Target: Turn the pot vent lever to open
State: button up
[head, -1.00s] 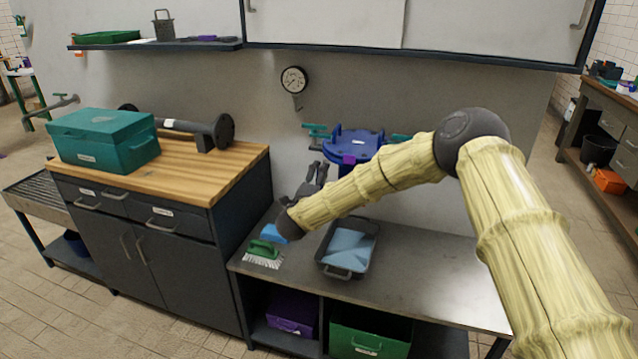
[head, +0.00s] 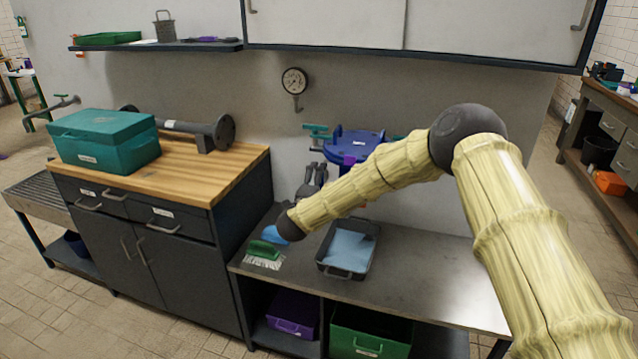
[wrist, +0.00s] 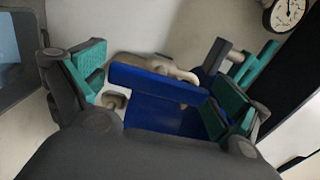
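The blue pot (head: 356,143) stands against the wall at the back of the steel bench, with teal handles at its sides and a purple part on its front. My forearm hides much of it. My gripper (head: 314,174) is at the pot's front left. In the wrist view my gripper (wrist: 160,92) has its two teal-padded fingers wide apart. A blue flat-faced part (wrist: 160,110) with a bar along its top lies between them; I cannot tell whether either finger touches it. A pale grey curved piece (wrist: 155,66) shows behind it. I cannot clearly make out the vent lever.
A grey tray (head: 346,274) with blue contents, a green brush (head: 264,251) and a blue sponge (head: 275,235) are on the bench below my forearm. A gauge (head: 294,81) is on the wall. A wooden-topped cabinet with a teal box (head: 105,141) stands left. The bench's right part is clear.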

jog(key=shift+s, duration=0.1)
jog(key=v, duration=1.1)
jog(key=shift+s, duration=0.35)
jog(key=shift+a, duration=0.1)
jog(key=s+d+f+n+g+y+p, duration=0.1)
jog(key=s+d+f+n+g+y, duration=0.2)
jog(key=s+f, duration=0.5)
jog(key=s+d+f+n+g+y, duration=0.1)
jog(key=s+d+f+n+g, duration=0.15)
jog(key=s+f+n, duration=0.55)
jog(key=s+d+f+n+g+y+p, duration=0.15)
jog(key=s+d+f, duration=0.3)
jog(key=f, duration=0.65)
jog(key=s+d+f+n+g, duration=0.2)
jog(key=s+d, duration=0.3)
jog(key=s, duration=0.7)
jog(key=s+d+f+n+g, duration=0.2)
jog(key=s+d, duration=0.4)
jog(key=s, duration=0.5)
jog(key=s+d+f+n+g, duration=0.2)
jog(key=s+d+n+g, duration=0.2)
jog(key=s, duration=0.8)
jog(key=shift+s+d+g, duration=0.35)
jog(key=shift+d+g, duration=0.3)
jog(key=shift+g, duration=0.45)
